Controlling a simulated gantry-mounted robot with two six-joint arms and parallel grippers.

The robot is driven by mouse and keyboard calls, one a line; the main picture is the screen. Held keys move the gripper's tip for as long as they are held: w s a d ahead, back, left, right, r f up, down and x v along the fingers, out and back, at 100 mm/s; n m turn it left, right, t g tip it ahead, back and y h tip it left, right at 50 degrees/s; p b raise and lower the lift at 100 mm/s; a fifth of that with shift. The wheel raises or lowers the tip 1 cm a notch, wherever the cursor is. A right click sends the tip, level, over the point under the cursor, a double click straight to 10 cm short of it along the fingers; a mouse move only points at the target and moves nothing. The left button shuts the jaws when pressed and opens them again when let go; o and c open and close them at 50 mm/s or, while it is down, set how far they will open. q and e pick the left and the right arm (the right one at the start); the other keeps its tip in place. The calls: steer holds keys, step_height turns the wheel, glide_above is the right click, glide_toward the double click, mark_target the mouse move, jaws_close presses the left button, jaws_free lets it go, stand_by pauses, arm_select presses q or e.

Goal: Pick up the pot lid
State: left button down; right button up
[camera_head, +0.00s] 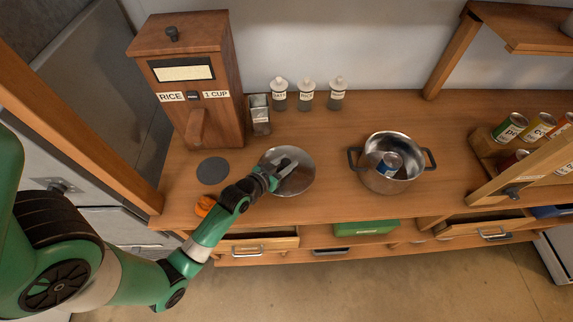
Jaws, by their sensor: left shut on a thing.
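The pot lid (299,184) is a round, shiny silver disc on or just above the wooden counter, left of the pot; I cannot tell whether it touches the counter. My left gripper (283,171) reaches over the lid from the lower left and is shut on it near its middle. The gripper hides the part of the lid that it holds. The steel pot (410,172) stands uncovered on the counter to the right, with a blue-labelled can (389,164) inside. My right gripper is not in view.
A wooden rice dispenser (190,75) stands at the back left, with several small jars (306,94) beside it. A dark round mat (213,171) and an orange object (204,206) lie left of the lid. Cans (510,127) sit in a wooden rack at right. Counter between lid and pot is clear.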

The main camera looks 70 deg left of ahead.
arm_select(q)
steer(key=d+r, duration=0.1)
steer(key=s+d+r, duration=0.1)
steer(key=r, duration=0.1)
steer(key=s+d+r, duration=0.1)
steer(key=d+r, duration=0.1)
steer(key=shift+s+r+p, duration=0.1)
steer(key=shift+s+p, duration=0.15)
steer(key=shift+p, duration=0.05)
steer(key=s+d+r+b, duration=0.1)
steer(key=s+d+r, duration=0.2)
steer(key=d, duration=0.4)
steer(key=shift+s+r, duration=0.15)
steer(key=shift+s, duration=0.6)
